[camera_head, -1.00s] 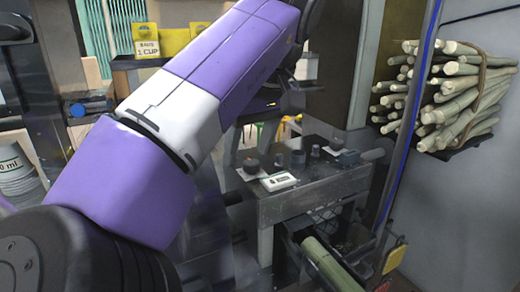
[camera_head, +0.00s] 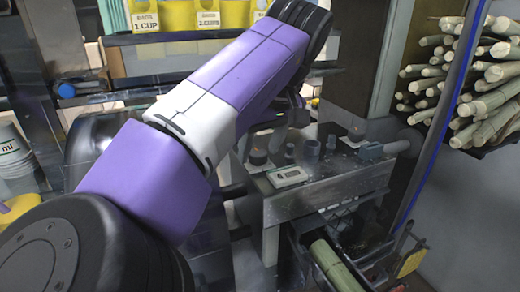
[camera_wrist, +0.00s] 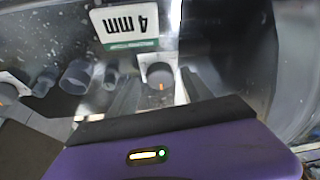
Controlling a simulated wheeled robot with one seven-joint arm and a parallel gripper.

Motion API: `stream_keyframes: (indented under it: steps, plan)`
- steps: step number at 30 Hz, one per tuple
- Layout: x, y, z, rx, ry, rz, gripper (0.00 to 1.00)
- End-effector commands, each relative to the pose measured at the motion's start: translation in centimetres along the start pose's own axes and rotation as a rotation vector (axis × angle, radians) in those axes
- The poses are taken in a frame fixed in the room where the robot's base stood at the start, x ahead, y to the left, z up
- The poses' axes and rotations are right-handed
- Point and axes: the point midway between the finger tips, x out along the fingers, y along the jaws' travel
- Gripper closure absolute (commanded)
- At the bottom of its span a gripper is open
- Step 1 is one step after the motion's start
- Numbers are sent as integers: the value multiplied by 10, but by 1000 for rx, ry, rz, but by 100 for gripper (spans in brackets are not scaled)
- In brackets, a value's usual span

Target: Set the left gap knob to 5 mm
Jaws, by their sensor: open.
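The left gap knob (camera_head: 258,157) is a dark round knob on the press's grey metal top, beside a small white display (camera_head: 288,176). In the wrist view the knob (camera_wrist: 160,75) shows an orange mark on a white plate. The display there (camera_wrist: 128,22) appears upside down and reads 4 mm. My gripper (camera_wrist: 160,88) is open, with one dark finger on each side of the knob. I cannot tell whether the fingers touch it. In the head view my purple and white arm hides most of the gripper.
Several dark cylinders (camera_head: 310,152) and another knob (camera_head: 357,134) stand to the right on the press top. A green cane (camera_head: 335,265) lies in the front chute. Yellow cup containers (camera_head: 208,15) stand on the back shelf.

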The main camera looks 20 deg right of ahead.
Motion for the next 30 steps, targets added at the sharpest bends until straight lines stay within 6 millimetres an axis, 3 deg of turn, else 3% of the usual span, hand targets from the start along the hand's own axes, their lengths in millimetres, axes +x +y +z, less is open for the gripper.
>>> stream_keyframes:
  steps: [9, 18, 30]
  plan:
    - [4, 0, 0, 0, 0, 1, 42]
    - [4, 0, 0, 0, 0, 1, 99]
    - [2, 0, 0, 62, -3, 30, 100]
